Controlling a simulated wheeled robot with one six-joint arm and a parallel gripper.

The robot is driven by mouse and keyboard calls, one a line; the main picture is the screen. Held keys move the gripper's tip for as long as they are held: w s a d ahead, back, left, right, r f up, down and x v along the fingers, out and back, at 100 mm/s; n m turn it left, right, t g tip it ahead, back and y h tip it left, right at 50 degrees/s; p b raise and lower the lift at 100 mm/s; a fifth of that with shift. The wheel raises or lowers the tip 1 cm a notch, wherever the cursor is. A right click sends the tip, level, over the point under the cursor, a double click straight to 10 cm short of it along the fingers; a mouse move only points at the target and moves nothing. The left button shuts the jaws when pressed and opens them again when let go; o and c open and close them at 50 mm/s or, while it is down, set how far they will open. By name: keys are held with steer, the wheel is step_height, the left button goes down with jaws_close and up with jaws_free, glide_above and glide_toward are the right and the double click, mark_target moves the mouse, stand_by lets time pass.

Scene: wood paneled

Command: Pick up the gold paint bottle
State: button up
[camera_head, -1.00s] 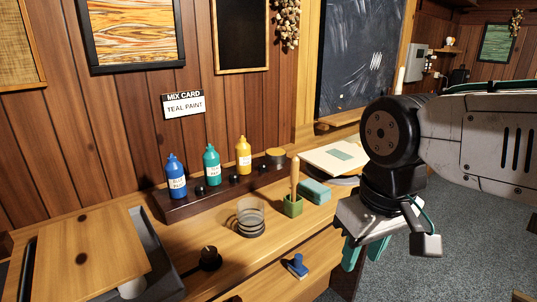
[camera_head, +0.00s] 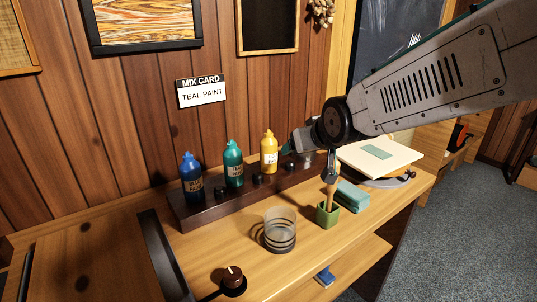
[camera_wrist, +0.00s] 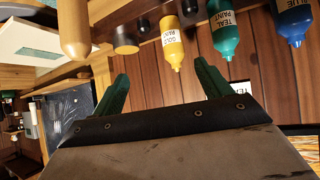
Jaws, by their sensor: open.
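The gold paint bottle (camera_head: 269,154) is yellow with a white label and stands upright on a dark rack (camera_head: 228,194), to the right of the teal bottle (camera_head: 233,165) and the blue bottle (camera_head: 192,177). My gripper (camera_head: 290,146) is just to its right, with green fingers partly hidden behind my wrist. In the wrist view, which is upside down, my open gripper (camera_wrist: 161,70) has its fingers spread wide and empty. The gold bottle (camera_wrist: 172,40) shows ahead, lined up with the gap between them, nozzle pointing down in the picture.
A clear cup (camera_head: 280,230) stands in front of the rack. A green holder with a brush (camera_head: 327,213) and a teal sponge (camera_head: 352,196) are to its right. A dark knob (camera_head: 233,278) is at the front. A mix card (camera_head: 201,91) hangs on the wall.

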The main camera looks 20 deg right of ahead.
steer(key=t, duration=0.2)
glide_toward(267, 147)
steer(key=s+d, duration=0.2)
steer(key=d, duration=0.2)
steer(key=w+f+t, duration=0.1)
steer(key=w, duration=0.1)
steer(key=w+a+f+t+y, duration=0.1)
steer(key=w+f, duration=0.1)
steer(key=w+a+f+t, duration=0.1)
steer(key=w+f+t, duration=0.1)
steer(key=w, duration=0.1)
steer(key=shift+f+n+y, duration=0.15)
steer(key=shift+n+y, duration=0.25)
steer(key=shift+w+a+f+t, duration=0.2)
steer(key=shift+f+t, duration=0.1)
steer(key=shift+f, duration=0.1)
steer(key=w, duration=0.7)
steer(key=shift+w+a+f, duration=0.3)
steer(key=shift+w+f, duration=0.1)
steer(key=shift+c, duration=0.4)
steer(key=c, duration=1.2)
step_height(267, 147, up, 10)
steer(key=shift+r, duration=0.1)
